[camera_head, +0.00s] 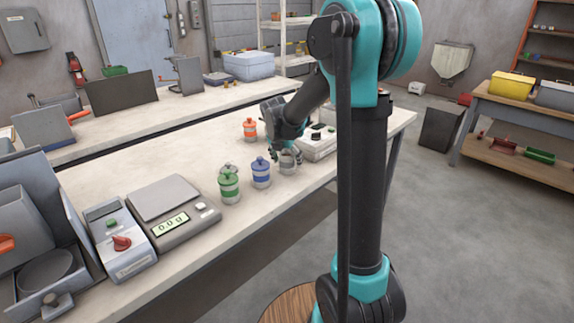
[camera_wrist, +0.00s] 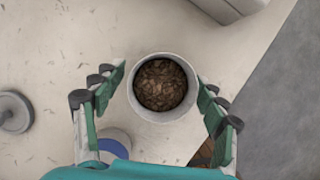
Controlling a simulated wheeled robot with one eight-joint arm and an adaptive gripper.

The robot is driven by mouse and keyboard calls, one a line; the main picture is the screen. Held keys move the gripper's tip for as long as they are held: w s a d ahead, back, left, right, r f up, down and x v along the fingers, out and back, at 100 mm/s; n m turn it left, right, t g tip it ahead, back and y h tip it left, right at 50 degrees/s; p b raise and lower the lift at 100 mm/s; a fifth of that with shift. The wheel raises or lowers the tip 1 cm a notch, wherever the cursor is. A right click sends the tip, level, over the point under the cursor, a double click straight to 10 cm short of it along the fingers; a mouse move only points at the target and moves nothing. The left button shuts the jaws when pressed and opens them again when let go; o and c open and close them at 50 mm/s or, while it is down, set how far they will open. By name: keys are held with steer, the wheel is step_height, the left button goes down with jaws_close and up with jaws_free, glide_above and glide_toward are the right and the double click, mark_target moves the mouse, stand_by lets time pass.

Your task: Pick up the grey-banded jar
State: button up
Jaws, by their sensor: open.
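The grey-banded jar (camera_head: 289,165) stands upright near the front edge of the long workbench, under my gripper (camera_head: 284,151). In the wrist view the jar (camera_wrist: 138,105) is seen from above, without a lid, with brown lumpy contents inside. My gripper (camera_wrist: 162,80) is open, with one finger on each side of the jar. A small gap shows between the jar's wall and each finger. The jar's upper part is partly hidden by the fingers in the head view.
A blue-banded jar (camera_head: 260,174) stands close on the left, with a green-banded jar (camera_head: 229,188) beyond it. An orange-banded jar (camera_head: 250,130) is farther back. A loose grey lid (camera_wrist: 14,112) lies left. A pale device (camera_head: 318,145) stands right behind the jar. A scale (camera_head: 173,215) is far left.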

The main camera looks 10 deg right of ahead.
steer(key=shift+f, duration=0.1)
steer(key=c, duration=1.6)
steer(key=shift+c, duration=0.2)
